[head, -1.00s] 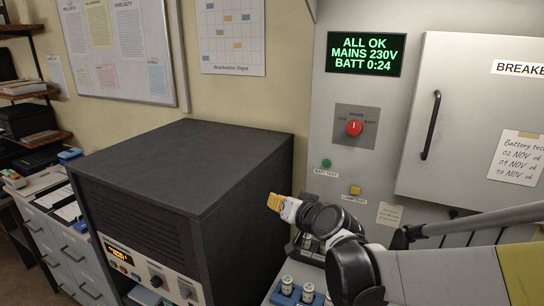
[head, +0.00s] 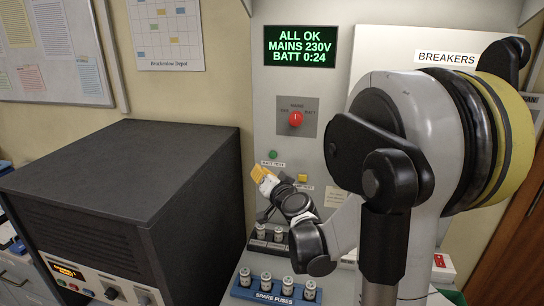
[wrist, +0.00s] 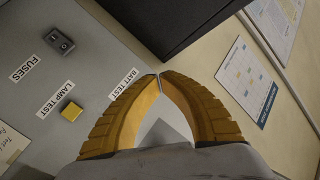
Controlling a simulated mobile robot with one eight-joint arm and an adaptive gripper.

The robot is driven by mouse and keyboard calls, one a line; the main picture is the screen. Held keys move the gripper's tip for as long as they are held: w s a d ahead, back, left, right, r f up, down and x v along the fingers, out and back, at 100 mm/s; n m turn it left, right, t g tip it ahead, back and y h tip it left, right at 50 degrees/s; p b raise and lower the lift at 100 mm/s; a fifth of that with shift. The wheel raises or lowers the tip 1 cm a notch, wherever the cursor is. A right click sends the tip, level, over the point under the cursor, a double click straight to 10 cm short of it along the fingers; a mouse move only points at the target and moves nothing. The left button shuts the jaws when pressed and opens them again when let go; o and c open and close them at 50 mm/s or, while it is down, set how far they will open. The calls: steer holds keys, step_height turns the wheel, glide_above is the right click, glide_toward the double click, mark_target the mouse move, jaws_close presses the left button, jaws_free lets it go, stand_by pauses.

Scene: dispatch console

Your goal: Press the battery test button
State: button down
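The battery test button (head: 273,154) is small, round and green, on the grey panel (head: 262,110) above a "BATT TEST" label (head: 271,164). My gripper (head: 256,170) has yellow fingers and appears just below and left of the button in the head view; the gap to the panel cannot be judged. In the wrist view the fingertips (wrist: 160,76) meet with nothing between them. There the BATT TEST label (wrist: 122,83) shows beside the left finger, and the green button is hidden. The display (head: 299,46) reads ALL OK, MAINS 230V, BATT 0:24.
A yellow lamp test button (head: 303,178) sits right of the green one, with a red rotary switch (head: 296,119) above. A large dark cabinet (head: 120,185) stands close on the left. Spare fuses stand in a blue holder (head: 257,290) below. A breaker door (head: 375,70) is on the right.

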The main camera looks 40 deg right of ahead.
mark_target(264, 154)
steer(key=w+d, duration=0.2)
steer(key=d, duration=0.1)
steer(key=w+d, duration=0.3)
steer(key=shift+w, duration=0.15)
steer(key=shift+d, duration=0.15)
stand_by(1.3)
steer(key=shift+w+d, duration=0.25)
steer(key=shift+w+d+b, duration=0.25)
steer(key=shift+d+b, duration=0.05)
stand_by(0.8)
steer(key=shift+a, duration=0.1)
steer(key=shift+s+a, duration=0.55)
stand_by(0.4)
steer(key=shift+s+a, duration=1.6)
steer(key=shift+a, duration=0.3)
stand_by(1.5)
